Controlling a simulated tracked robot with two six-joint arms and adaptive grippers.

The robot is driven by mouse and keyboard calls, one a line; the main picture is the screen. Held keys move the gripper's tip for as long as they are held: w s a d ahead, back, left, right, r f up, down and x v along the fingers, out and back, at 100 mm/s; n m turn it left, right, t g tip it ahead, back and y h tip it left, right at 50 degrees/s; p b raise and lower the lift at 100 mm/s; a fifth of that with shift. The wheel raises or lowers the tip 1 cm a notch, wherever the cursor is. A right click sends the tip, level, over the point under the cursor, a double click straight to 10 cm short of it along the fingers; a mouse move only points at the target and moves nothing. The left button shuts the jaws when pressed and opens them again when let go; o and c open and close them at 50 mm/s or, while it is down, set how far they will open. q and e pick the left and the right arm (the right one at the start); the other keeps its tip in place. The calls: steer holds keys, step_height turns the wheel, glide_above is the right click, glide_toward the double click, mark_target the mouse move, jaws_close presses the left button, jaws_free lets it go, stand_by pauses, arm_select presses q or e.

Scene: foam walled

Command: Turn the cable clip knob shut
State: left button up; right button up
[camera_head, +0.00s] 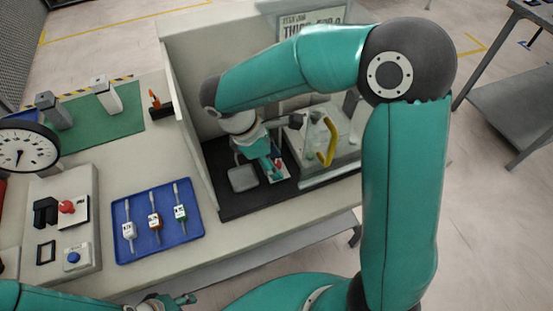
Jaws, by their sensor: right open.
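My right arm reaches over the walled foam bay, and my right gripper (274,169) points down inside it. The gripper is open, at a small pale plate (287,177) on the dark floor of the bay. A small red part (278,163) shows between the fingers; it may be the cable clip knob, but the gripper hides most of it. I cannot tell whether the fingers touch it or which way it is turned. My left gripper (180,300) is low at the bottom edge, away from the bay, and its jaws are unclear.
The bay's pale walls (185,140) stand close around the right gripper. A grey pad (243,179) lies left of it, and a clear box with a yellow handle (326,143) stands right. A blue tray (190,232) and a red-knobbed panel (90,249) are on the left.

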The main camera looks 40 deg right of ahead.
steer(key=shift+d+f, duration=0.1)
steer(key=shift+f, duration=0.15)
jaws_close()
steer(key=m+g+y, duration=0.1)
steer(key=m, duration=0.3)
steer(key=shift+m, duration=0.3)
jaws_free()
